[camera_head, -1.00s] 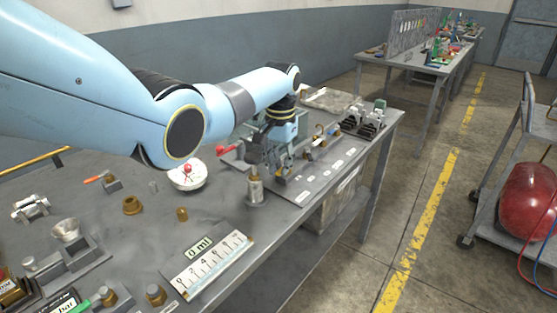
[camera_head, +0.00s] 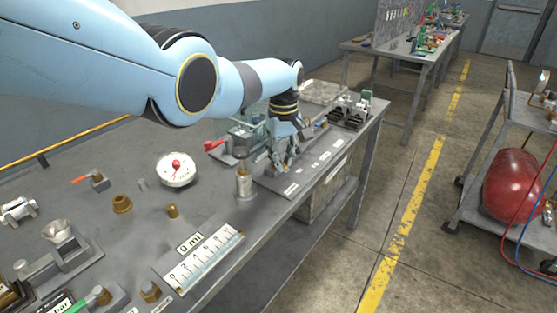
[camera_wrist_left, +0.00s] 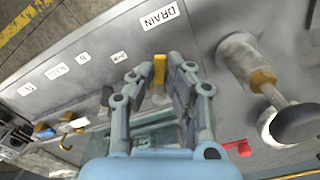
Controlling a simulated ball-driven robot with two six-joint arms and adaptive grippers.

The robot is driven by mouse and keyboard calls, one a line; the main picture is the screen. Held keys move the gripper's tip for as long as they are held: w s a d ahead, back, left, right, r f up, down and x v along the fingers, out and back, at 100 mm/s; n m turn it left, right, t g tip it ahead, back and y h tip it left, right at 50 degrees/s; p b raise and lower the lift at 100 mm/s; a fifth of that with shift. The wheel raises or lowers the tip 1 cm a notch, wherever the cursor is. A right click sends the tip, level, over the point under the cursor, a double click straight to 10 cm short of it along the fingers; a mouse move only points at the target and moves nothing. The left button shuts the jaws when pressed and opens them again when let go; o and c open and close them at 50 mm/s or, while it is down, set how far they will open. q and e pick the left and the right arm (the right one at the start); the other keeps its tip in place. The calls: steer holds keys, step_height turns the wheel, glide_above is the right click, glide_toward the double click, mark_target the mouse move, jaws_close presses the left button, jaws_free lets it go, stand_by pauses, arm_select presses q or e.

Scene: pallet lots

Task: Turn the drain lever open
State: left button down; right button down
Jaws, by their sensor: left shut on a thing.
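The drain lever (camera_wrist_left: 159,69) is a short yellow handle just below the white DRAIN label (camera_wrist_left: 160,16) in the left wrist view. My left gripper (camera_wrist_left: 160,82) is shut on it, with one finger on each side. In the head view my left gripper (camera_head: 279,168) reaches down to the panel at the bench's front edge and largely hides the lever. The lever's pivot and the valve under it are hidden by the fingers. My right gripper is not in view.
A metal post (camera_head: 244,186) stands close to my left gripper. A red handle (camera_head: 213,145) lies behind it. Open floor lies right of the bench.

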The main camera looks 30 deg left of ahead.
arm_select(q)
steer(key=n, duration=0.1)
steer(key=w+n+b, duration=0.1)
steer(key=n, duration=0.1)
steer(key=shift+w+d+n+b, duration=0.2)
steer(key=shift+d+n+b, duration=0.05)
steer(key=shift+n+b, duration=0.15)
steer(key=shift+w+n, duration=0.2)
steer(key=shift+n, duration=0.5)
steer(key=shift+b, duration=0.3)
steer(key=c, duration=1.3)
jaws_free()
steer(key=shift+c, duration=0.2)
step_height(320, 180, up, 12)
